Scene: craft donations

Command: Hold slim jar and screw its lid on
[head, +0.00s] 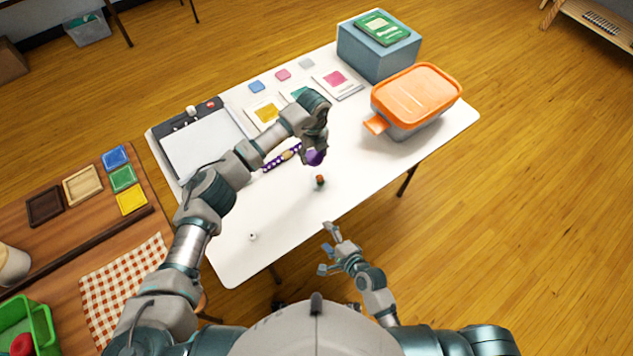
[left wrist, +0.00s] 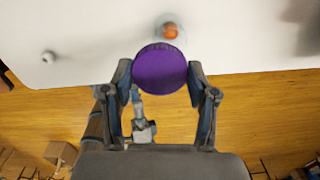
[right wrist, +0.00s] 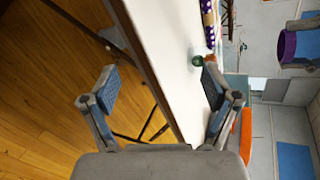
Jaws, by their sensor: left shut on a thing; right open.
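The slim jar (head: 320,182), small with green and orange showing, stands on the white table near its front edge. The left wrist view shows an orange middle in its pale round top (left wrist: 170,31); it looks greenish in the right wrist view (right wrist: 197,61). My left gripper (head: 314,153) is shut on a round purple lid (left wrist: 160,68), held above the table behind the jar in the head view. The lid also shows in the right wrist view (right wrist: 287,47). My right gripper (head: 326,248) is open and empty, off the table's front edge, apart from the jar.
A purple spotted roll (head: 281,158) lies behind my left gripper. An orange-lidded bin (head: 400,110) and a blue-grey box (head: 375,55) stand at the right back. A small white piece (head: 252,237) lies near the front left. The table (head: 290,220) is clear around the jar.

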